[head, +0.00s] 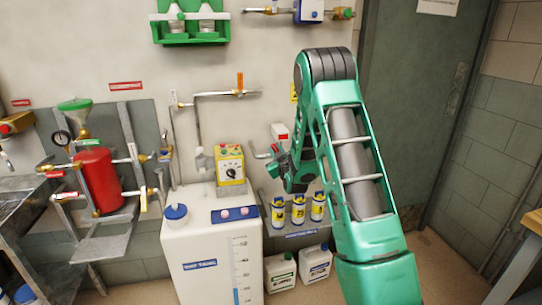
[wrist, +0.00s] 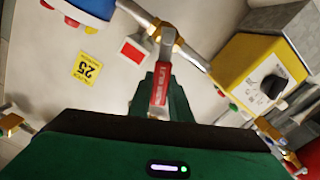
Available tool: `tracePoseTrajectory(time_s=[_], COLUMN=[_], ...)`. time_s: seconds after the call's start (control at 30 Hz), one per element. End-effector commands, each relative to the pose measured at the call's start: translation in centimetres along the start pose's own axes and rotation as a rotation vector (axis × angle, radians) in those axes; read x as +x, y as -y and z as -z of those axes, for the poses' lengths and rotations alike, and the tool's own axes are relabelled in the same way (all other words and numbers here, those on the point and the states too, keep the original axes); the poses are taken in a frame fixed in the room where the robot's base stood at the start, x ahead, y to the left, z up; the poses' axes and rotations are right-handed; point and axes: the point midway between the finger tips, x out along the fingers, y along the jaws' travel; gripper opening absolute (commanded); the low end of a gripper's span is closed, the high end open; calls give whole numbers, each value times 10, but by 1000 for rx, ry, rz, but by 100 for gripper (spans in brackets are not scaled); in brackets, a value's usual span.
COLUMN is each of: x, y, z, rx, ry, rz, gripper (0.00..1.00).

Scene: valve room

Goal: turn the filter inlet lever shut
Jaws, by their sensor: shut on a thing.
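A red lever (wrist: 160,82) with small white lettering, too small to read surely, sits on a brass valve (wrist: 167,36) in a thin pipe on the wall. My gripper (wrist: 158,98) is shut on the lever's handle, with its fingers on either side. In the head view my gripper (head: 283,168) is at the wall, right of the yellow box, and largely hides the lever. A red filter canister (head: 93,182) with several levers stands at the left, well away from my gripper. I cannot tell from the lettering which lever I hold.
A yellow dial box (head: 230,165) stands on a white tank (head: 208,245) just left of my gripper. Several small blue-and-yellow bottles (head: 298,210) stand below it. A red-and-white plate (wrist: 134,50) is close beside the valve. A grey door (head: 415,120) is at the right.

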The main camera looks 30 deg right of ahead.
Motion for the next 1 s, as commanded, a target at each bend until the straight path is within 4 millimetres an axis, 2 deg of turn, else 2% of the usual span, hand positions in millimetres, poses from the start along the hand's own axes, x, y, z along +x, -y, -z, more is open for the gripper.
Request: tracePoseTrajectory(time_s=[0.03,0.5,1.0], x=[-2,-2,-2], y=[-3,-22,-25], z=[-7,-12,-15], rx=[44,395,508], ry=[14,17,18], rz=[2,4,7], gripper=[0,0,0])
